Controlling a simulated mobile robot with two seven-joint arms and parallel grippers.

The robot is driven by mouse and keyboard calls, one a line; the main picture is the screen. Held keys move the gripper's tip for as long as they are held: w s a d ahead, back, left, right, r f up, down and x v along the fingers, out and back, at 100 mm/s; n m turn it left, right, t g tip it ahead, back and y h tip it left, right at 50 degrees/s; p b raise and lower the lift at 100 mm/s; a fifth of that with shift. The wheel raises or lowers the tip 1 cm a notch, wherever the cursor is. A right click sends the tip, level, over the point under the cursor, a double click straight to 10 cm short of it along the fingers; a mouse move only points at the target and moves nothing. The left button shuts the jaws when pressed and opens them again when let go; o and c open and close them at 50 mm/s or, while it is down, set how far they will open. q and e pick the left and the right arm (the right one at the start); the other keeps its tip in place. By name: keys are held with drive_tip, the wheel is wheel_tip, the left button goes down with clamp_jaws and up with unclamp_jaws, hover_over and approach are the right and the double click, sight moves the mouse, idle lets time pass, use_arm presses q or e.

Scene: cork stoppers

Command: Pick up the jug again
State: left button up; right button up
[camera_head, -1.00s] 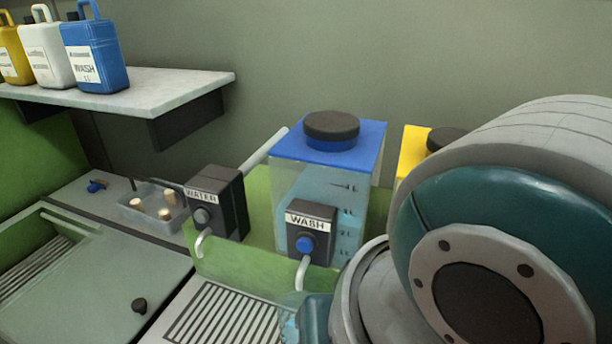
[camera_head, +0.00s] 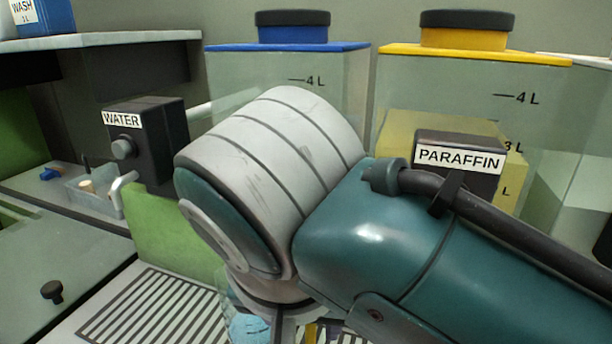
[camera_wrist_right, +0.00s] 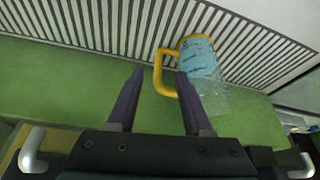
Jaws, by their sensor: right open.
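The jug (camera_wrist_right: 205,72) is clear with light-blue contents and a yellow handle (camera_wrist_right: 161,76), seen by the slatted drain grate. In the head view the jug's light-blue part (camera_head: 250,328) shows low at the bottom, largely hidden by my right arm. My right gripper (camera_wrist_right: 160,74) is open in the right wrist view. The yellow handle shows between its two dark fingertips, close to the right one; I cannot tell whether they touch. The head view hides the fingertips behind my wrist. My left gripper is out of view.
The slatted grate (camera_head: 150,308) lies below the green panel (camera_head: 165,235). A black WATER tap (camera_head: 160,160) stands at left, with a PARAFFIN tap (camera_head: 465,180) before the yellow-lidded tank (camera_head: 560,95). A blue-lidded tank (camera_head: 230,75) stands behind my arm. A small tray (camera_head: 95,200) holds corks.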

sight(309, 330)
drive_tip(key=b+x, duration=0.1)
drive_tip(key=x, duration=0.4)
drive_tip(key=shift+w+d, duration=0.1)
drive_tip(key=shift+d, duration=0.05)
clamp_jaws()
drive_tip(key=shift+r, duration=0.1)
idle(1.1)
